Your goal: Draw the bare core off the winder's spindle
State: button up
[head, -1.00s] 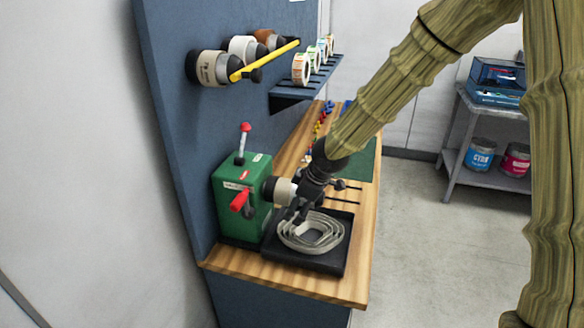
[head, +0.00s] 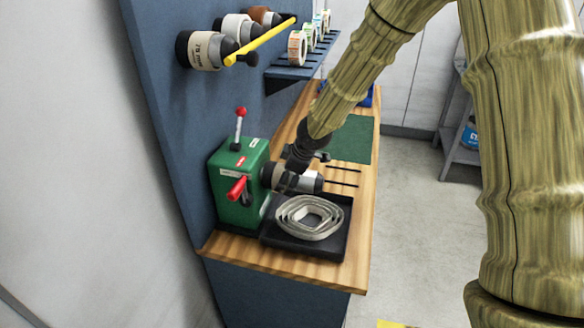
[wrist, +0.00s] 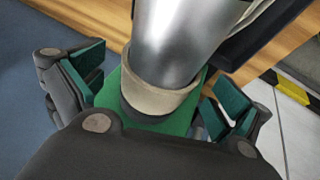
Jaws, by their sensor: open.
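The green winder (head: 238,180) stands on the bench at left, its spindle (head: 311,182) pointing right. In the wrist view the silver spindle (wrist: 190,35) carries a short tan ring, the bare core (wrist: 160,103), at its winder end. My gripper (head: 284,180) is at the spindle's winder end in the head view and hides most of the core there. In the wrist view my gripper (wrist: 155,88) is open, with a teal-padded finger on each side of the core. Gaps show between the pads and the core. The fingers hold nothing.
A black tray (head: 298,248) with coiled pale strip (head: 310,217) sits just below and in front of the spindle. A red-knobbed lever (head: 240,125) and red handle (head: 236,188) stick out of the winder. A yellow bar (head: 262,40) and label shelf (head: 300,68) are above.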

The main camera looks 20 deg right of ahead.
jog(key=shift+x, duration=1.95)
jog(key=c, duration=1.1)
jog(key=p, duration=0.2)
jog(key=shift+s+d+r+p, duration=0.15)
jog(key=shift+d+r+p, duration=0.05)
jog(key=shift+r+p, duration=0.15)
jog(key=shift+c, duration=0.3)
jog(key=shift+s+d+p, duration=0.1)
jog(key=shift+d+p, duration=0.05)
jog(key=shift+p, duration=0.25)
